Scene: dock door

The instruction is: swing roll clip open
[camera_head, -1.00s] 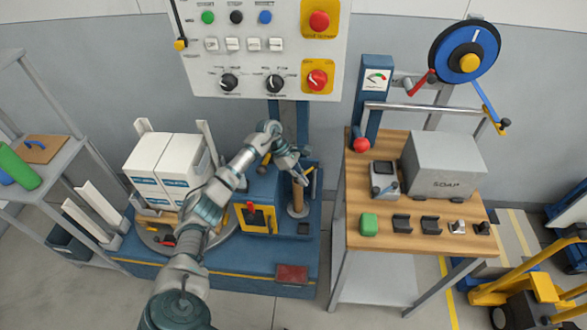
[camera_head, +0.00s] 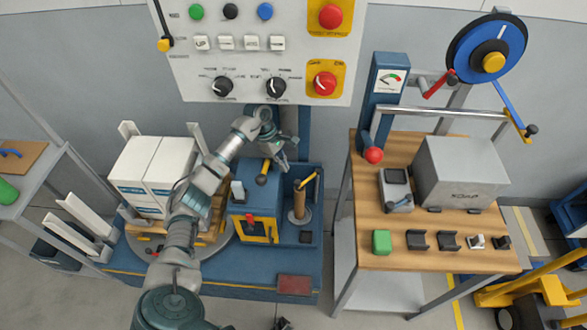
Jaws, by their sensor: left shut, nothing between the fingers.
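The brown upright roll (camera_head: 299,203) stands on a round base at the right end of the blue wrapping machine. A yellow clip with a dark tip (camera_head: 307,181) lies slanted across its top; I take this to be the roll clip. My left gripper (camera_head: 280,162) is shut and empty. It is above and left of the clip in the picture, apart from it, over the blue housing with a black-and-yellow lever (camera_head: 263,172). A small dark shape at the bottom edge may be part of my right gripper (camera_head: 283,323); its jaws cannot be made out.
White boxes (camera_head: 152,172) stand on the turntable at left. A control panel (camera_head: 262,55) hangs above. A wooden bench (camera_head: 400,225) at right holds a grey soap box (camera_head: 462,172), a green block (camera_head: 381,242) and small clips. A yellow pallet truck (camera_head: 530,295) stands at lower right.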

